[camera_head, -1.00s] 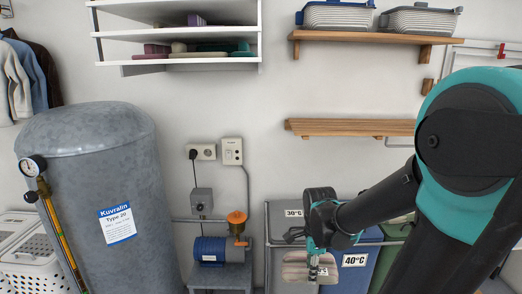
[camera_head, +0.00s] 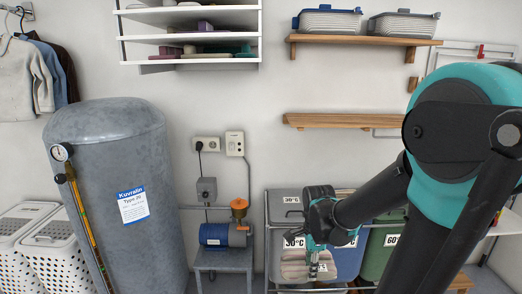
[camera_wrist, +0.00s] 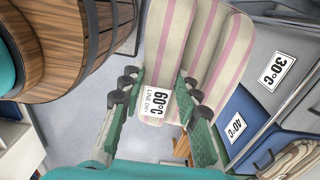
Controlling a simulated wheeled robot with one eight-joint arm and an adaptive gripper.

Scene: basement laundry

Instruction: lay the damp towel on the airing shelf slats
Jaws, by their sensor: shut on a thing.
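The damp towel (camera_wrist: 195,45) is cream with pink stripes and hangs in folds in the wrist view. It carries a white "60°C LINE DRY" tag (camera_wrist: 157,103). My gripper (camera_wrist: 160,82) is shut on it, one green finger on each side. In the head view my gripper (camera_head: 314,266) points down in front of the laundry bins, with the towel (camera_head: 294,271) beside its fingers. A bare wooden wall shelf (camera_head: 335,120) with slat-like boards is above and behind my gripper; it looks like the airing shelf.
Labelled bins (camera_head: 384,250) stand behind my gripper. A white shelf unit (camera_head: 190,50) and an upper wooden shelf with baskets (camera_head: 365,40) are on the wall. A grey tank (camera_head: 115,190) and a blue pump (camera_head: 222,235) stand left. A wooden barrel (camera_wrist: 60,50) is close in the wrist view.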

